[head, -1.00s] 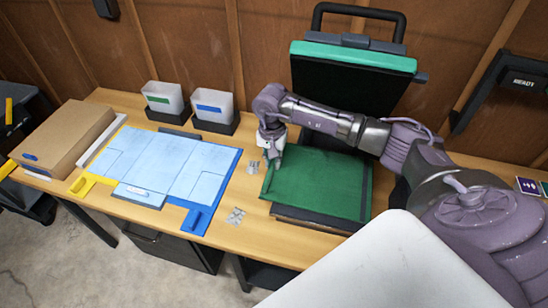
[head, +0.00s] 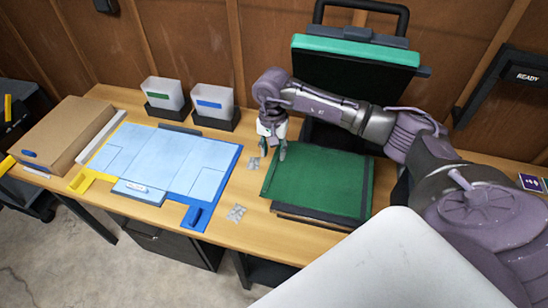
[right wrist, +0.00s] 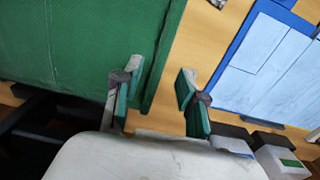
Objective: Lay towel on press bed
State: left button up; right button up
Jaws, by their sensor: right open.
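A green towel (head: 318,186) lies flat and spread over the press bed (head: 312,219), whose dark edge shows below the towel's front side. The press's upper plate (head: 355,62) stands raised behind it. My right gripper (head: 272,152) is above the towel's back left corner, fingers pointing down. In the right wrist view the open, empty fingers (right wrist: 158,98) straddle the towel's edge (right wrist: 163,55) from above, apart from the cloth as far as I can tell. My left gripper is not in view.
On the table left of the press lies a blue and yellow board (head: 165,165) with pale blue panels. Two white bins (head: 212,102) stand behind it, and a cardboard box (head: 62,135) is at far left. Small grey pieces (head: 237,213) lie between board and press.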

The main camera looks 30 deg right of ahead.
notch_tip(320, 180, up, 9)
jog(key=b, duration=0.2)
jog(key=shift+f, duration=0.2)
